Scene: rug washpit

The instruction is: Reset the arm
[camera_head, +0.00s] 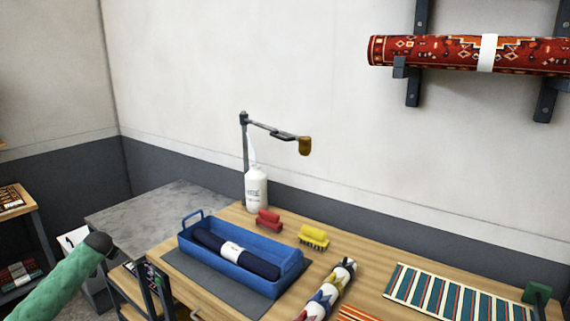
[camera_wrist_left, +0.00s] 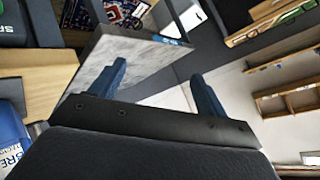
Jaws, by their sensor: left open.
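My left gripper (camera_wrist_left: 160,75) shows in the left wrist view with its two dark blue fingers apart and nothing between them. Behind the fingers are a grey slab top and the floor. In the head view a green arm link with a dark end comes in from the lower left; I cannot make out the left gripper's fingers there. My right gripper is in neither view.
A wooden table bears a blue tray (camera_head: 288,271) with a dark rolled rug, a white bottle (camera_head: 256,190), red (camera_head: 268,220) and yellow (camera_head: 313,237) brushes, and a striped rug (camera_head: 450,291). A grey-topped bench (camera_head: 150,208) stands left. A red rolled rug (camera_head: 440,52) hangs on wall brackets.

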